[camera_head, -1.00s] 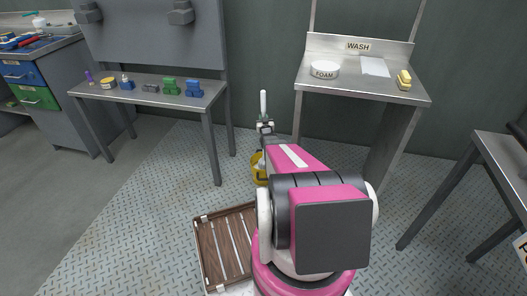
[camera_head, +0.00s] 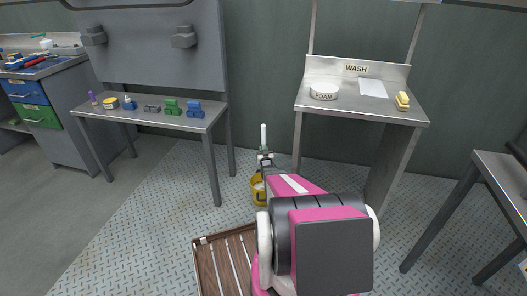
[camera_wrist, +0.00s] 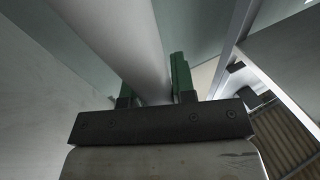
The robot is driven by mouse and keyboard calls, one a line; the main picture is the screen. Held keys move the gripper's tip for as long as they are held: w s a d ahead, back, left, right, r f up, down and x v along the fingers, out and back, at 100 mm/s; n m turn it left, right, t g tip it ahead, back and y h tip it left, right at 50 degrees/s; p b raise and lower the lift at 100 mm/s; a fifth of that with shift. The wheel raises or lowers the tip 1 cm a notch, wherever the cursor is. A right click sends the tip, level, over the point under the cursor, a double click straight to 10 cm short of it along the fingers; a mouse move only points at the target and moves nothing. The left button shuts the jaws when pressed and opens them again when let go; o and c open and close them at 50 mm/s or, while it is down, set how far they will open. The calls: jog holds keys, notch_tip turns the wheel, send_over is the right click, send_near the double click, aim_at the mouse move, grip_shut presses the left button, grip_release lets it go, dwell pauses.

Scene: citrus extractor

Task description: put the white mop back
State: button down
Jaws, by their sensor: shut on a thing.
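The white mop shows only as a pale upright stick (camera_head: 263,137) above my gripper (camera_head: 265,157) in the head view. In the wrist view, its thick white handle (camera_wrist: 139,45) runs between the two green fingers of my gripper (camera_wrist: 155,85), which is shut on it. The mop's head cannot be made out. A yellow bucket (camera_head: 257,192) stands on the floor just beyond my arm and is partly hidden by it.
A table (camera_head: 150,117) with small coloured items stands left. A slatted wooden rack (camera_head: 212,272) is low in front. Floor at left is clear.

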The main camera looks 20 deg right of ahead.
jog(key=shift+f, duration=0.45)
jog(key=c, duration=0.8)
grip_release()
jog(key=shift+r, duration=0.1)
